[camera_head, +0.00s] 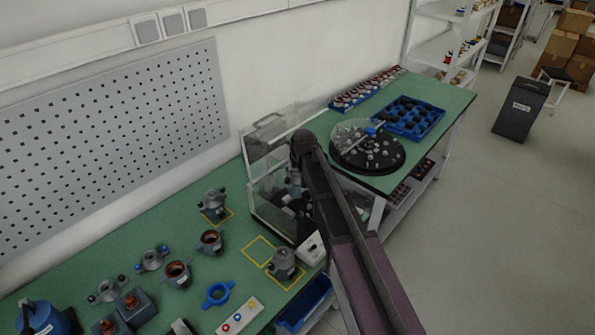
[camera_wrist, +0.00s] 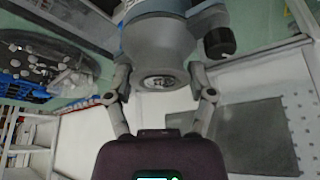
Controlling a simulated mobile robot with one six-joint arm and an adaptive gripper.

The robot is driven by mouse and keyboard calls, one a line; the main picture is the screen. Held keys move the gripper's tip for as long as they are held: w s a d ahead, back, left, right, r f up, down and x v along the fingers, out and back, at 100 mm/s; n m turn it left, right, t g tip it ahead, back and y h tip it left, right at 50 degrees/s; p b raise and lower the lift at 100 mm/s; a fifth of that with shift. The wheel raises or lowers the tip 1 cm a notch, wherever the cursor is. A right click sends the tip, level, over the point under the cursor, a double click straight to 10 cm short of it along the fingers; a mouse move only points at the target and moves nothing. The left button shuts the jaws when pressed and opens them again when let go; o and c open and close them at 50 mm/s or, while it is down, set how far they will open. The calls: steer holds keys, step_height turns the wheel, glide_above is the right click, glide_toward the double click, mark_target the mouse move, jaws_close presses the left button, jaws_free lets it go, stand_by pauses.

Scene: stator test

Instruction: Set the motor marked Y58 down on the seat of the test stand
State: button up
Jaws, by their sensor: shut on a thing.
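My gripper (camera_wrist: 160,78) is shut on a grey motor (camera_wrist: 158,45) with a black knob at its side, which fills the upper middle of the wrist view. No Y58 mark is readable on it. In the head view my arm reaches to the test stand (camera_head: 267,203), a clear-walled box on the green bench. A grey part with dark knobs, apparently the held motor (camera_head: 293,178), shows inside the box. My arm hides much of the stand, and its seat is not clearly seen. I cannot tell whether the motor touches the seat.
Two other grey motors, one left of the stand (camera_head: 213,202) and one in front (camera_head: 283,262), stand on yellow-outlined squares. An empty yellow square (camera_head: 259,251) lies between them. A round dark tray (camera_head: 385,158) and a blue crate (camera_head: 410,116) are behind. Several motor parts crowd the near bench.

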steer(key=shift+f+b, duration=1.85)
steer(key=shift+f, duration=0.15)
steer(key=shift+f, duration=0.25)
steer(key=shift+f+b, duration=0.75)
steer(key=shift+b, duration=0.2)
steer(key=shift+f+b, duration=0.85)
steer(key=shift+b, duration=0.05)
steer(key=o, duration=1.3)
steer(key=shift+r, duration=0.1)
